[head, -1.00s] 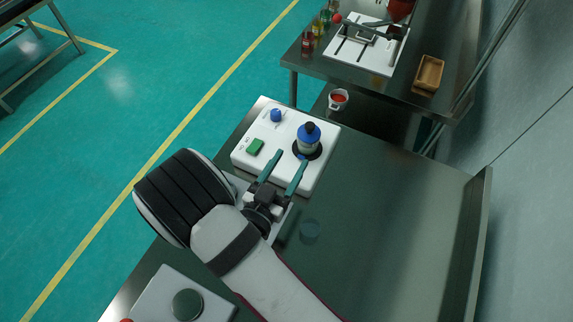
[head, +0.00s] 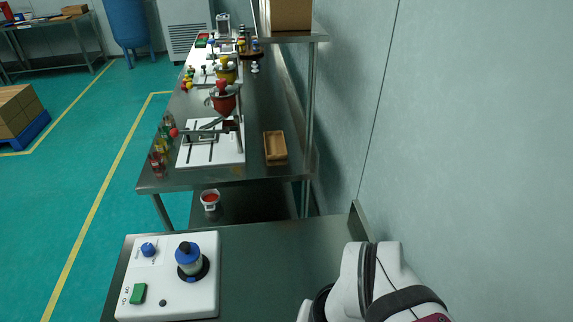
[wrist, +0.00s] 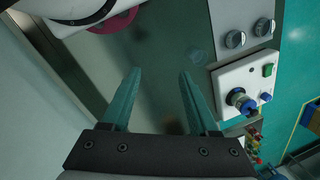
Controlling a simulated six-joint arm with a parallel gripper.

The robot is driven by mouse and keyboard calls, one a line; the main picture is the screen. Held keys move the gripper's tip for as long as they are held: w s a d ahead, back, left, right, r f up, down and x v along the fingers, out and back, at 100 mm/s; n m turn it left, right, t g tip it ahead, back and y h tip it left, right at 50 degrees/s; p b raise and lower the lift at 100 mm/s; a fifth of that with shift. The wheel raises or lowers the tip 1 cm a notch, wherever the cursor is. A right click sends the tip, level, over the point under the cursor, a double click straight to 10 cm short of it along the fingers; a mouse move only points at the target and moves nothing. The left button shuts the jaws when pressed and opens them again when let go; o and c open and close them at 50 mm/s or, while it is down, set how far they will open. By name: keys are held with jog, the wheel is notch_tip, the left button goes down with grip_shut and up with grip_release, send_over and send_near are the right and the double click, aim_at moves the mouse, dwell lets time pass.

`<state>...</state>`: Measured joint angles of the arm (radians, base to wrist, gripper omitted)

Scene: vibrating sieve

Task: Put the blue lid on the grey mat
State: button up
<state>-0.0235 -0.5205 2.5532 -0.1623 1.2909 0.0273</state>
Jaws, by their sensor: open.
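The blue lid (head: 186,259) with a dark knob sits on top of the upright vessel on the white sieve machine (head: 209,300), at the lower left of the head view. In the wrist view the lid (wrist: 246,106) is to the right, well clear of my fingers. A faint round grey patch on the table, seemingly the grey mat (wrist: 198,50), shows in the wrist view; it is out of the head view. My gripper (wrist: 160,74) is open, with nothing between its two teal fingers. In the head view the gripper itself is hidden or out of frame.
The machine carries a green switch (head: 138,294) and a blue dial (head: 148,249). The table (head: 290,255) right of the sieve machine is bare up to the wall.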

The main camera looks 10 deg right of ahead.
jog(key=shift+o, duration=1.1)
jog(key=shift+s+d+r, duration=0.1)
jog(key=shift+s+d, duration=0.35)
jog(key=shift+s, duration=0.3)
jog(key=o, duration=0.4)
jog(key=shift+s, duration=0.1)
jog(key=shift+c, duration=0.2)
notch_tip(320, 180, up, 5)
jog(key=n, duration=1.8)
send_over(184, 246)
jog(key=s+d, duration=0.1)
jog(key=d, duration=0.2)
jog(key=shift+n+t, duration=0.3)
jog(key=a+f, duration=0.1)
jog(key=f, duration=0.4)
jog(key=a+f, duration=0.1)
jog(key=f, duration=0.4)
jog(key=w+a+f, duration=0.1)
jog(key=f, duration=0.4)
jog(key=shift+f, duration=0.25)
